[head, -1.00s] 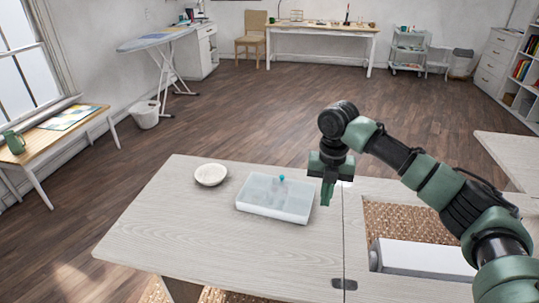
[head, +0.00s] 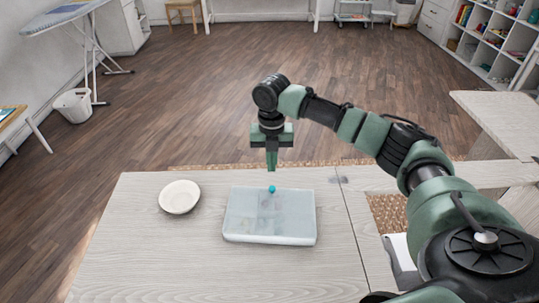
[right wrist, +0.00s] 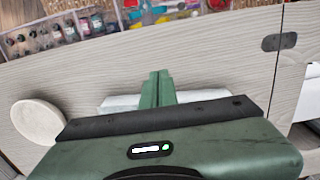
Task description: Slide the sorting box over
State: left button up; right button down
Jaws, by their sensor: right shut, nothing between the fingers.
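The sorting box (head: 262,225) is a flat, pale, translucent box lying on the light wood table in the head view. Faint shapes show through its lid, and a small teal knob (head: 272,189) is at its far edge. My right gripper (head: 272,167) is shut and empty, pointing down just past the box's far edge, in line with the knob. I cannot tell whether it touches the box. In the right wrist view the shut fingers (right wrist: 158,76) stand in front of the box (right wrist: 120,103), most of which my gripper body hides. My left gripper is out of view.
A white bowl (head: 180,197) stands left of the box; the table (head: 150,262) is clear in front. A seam and dark hinge (head: 338,180) lie to the right. In the right wrist view, several coloured bottles (right wrist: 70,28) show beyond the table's far edge.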

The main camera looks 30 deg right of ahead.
notch_tip(320, 180, down, 4)
jog(key=shift+w+f, duration=0.1)
jog(key=shift+f, duration=0.1)
jog(key=shift+s+a+f+p, duration=0.15)
jog(key=shift+s+a+p, duration=0.2)
jog(key=shift+s, duration=0.25)
jog(key=shift+s+a+f+p, duration=0.1)
jog(key=shift+s+a+p, duration=0.1)
jog(key=shift+s+a, duration=0.5)
jog(key=shift+s, duration=0.35)
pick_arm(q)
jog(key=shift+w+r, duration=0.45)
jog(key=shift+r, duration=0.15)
